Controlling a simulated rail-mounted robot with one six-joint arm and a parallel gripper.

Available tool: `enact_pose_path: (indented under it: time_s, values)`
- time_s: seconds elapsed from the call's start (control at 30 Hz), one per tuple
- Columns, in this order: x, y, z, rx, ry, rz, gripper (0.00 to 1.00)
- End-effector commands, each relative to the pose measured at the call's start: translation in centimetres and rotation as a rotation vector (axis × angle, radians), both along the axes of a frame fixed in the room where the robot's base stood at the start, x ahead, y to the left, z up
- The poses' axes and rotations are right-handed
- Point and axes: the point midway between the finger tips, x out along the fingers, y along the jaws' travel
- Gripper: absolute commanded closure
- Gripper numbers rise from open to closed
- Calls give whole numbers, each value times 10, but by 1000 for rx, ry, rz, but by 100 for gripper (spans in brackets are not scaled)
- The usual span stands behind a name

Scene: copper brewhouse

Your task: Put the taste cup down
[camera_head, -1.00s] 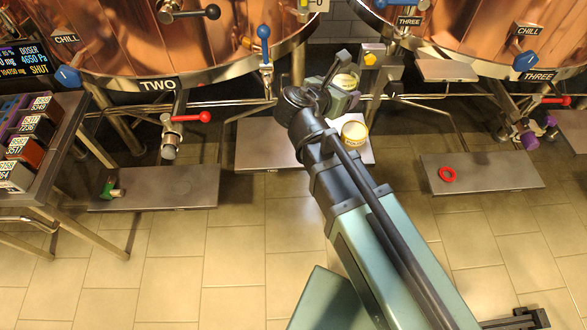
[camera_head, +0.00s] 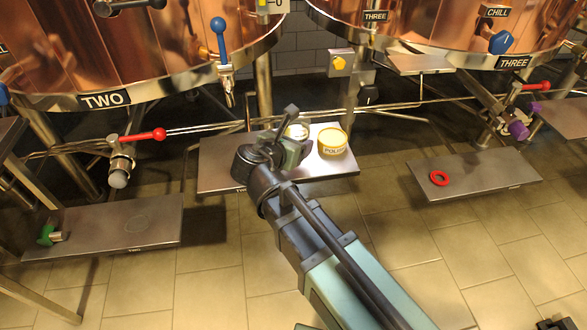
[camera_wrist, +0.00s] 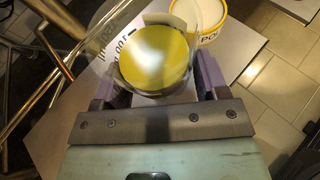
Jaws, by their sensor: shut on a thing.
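The taste cup (camera_wrist: 155,58) is clear, with yellow contents, and stands between the purple fingers of my gripper (camera_wrist: 153,82). My gripper is shut on it. In the head view, my gripper (camera_head: 290,147) is low over the middle grey tray (camera_head: 222,167), left of a yellow-and-white polish tub (camera_head: 333,145). Only the pale top of the cup (camera_head: 297,131) shows there, behind my gripper. The tray also shows under the cup in the wrist view (camera_wrist: 60,118). I cannot tell whether the cup's base touches it.
The polish tub stands close to the cup, at the upper right in the wrist view (camera_wrist: 212,22). A tap with a blue handle (camera_head: 219,40) hangs above the tray's back. The left tray (camera_head: 90,228) bears a green fitting (camera_head: 46,235); the right tray (camera_head: 480,182) bears a red ring (camera_head: 439,178).

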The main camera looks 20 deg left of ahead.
Motion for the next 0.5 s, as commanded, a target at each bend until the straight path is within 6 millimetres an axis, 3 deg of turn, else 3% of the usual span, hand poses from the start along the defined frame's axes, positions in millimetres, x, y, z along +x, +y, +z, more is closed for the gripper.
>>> enact_pose_path:
  time_s: [0.07, 0.27, 0.5]
  values:
    - [0, 0, -2, 0, 0, 0, 65]
    - [0, 0, -43, 0, 0, 0, 65]
    - [0, 0, -39, 0, 0, 0, 65]
